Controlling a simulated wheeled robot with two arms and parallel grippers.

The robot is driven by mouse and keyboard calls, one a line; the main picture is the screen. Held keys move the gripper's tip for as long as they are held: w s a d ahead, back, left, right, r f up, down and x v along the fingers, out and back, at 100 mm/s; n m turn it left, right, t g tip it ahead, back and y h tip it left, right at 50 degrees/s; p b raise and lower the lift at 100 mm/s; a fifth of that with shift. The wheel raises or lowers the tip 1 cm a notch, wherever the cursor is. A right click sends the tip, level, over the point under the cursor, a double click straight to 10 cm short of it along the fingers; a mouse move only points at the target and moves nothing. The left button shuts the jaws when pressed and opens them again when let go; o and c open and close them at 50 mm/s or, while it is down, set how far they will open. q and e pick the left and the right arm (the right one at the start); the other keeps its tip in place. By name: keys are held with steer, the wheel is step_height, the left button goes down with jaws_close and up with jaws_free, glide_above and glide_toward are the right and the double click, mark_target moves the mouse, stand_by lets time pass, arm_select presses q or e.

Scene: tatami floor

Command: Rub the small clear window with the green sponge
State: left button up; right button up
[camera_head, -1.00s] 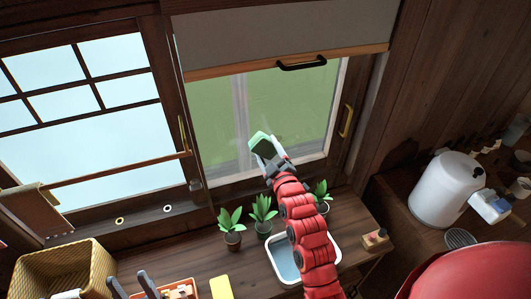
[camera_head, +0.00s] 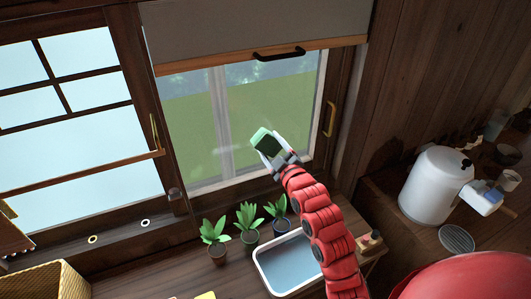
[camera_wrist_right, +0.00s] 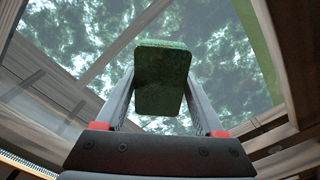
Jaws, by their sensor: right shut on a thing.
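The small clear window (camera_head: 190,126) is the glass pane below the grey blind in the head view, with green and some trees showing through it. My right gripper (camera_head: 269,150) is shut on the green sponge (camera_head: 264,138) and holds it up in front of the pane's right part. In the right wrist view the sponge (camera_wrist_right: 161,75) sits between the two fingers, with the glass (camera_wrist_right: 90,40) behind it. I cannot tell whether the sponge touches the glass. My left gripper is not in view.
Several potted plants (camera_head: 249,230) stand on the wooden counter below the window, beside a white-rimmed basin (camera_head: 262,262). A grey blind (camera_head: 250,25) with a black handle hangs above the pane. A white canister (camera_head: 432,185) stands at the right.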

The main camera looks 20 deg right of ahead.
steer(key=shift+d+f+b, duration=0.15)
steer(key=shift+d+b, duration=0.05)
steer(key=shift+b, duration=0.2)
steer(key=shift+a, duration=0.45)
steer(key=shift+a+b, duration=0.4)
steer(key=shift+a, duration=1.2)
steer(key=shift+s+a+b, duration=0.1)
steer(key=shift+a+b, duration=0.7)
steer(key=shift+a, duration=1.1)
steer(key=shift+s, duration=0.1)
glide_toward(243, 147)
steer(key=shift+w, duration=0.25)
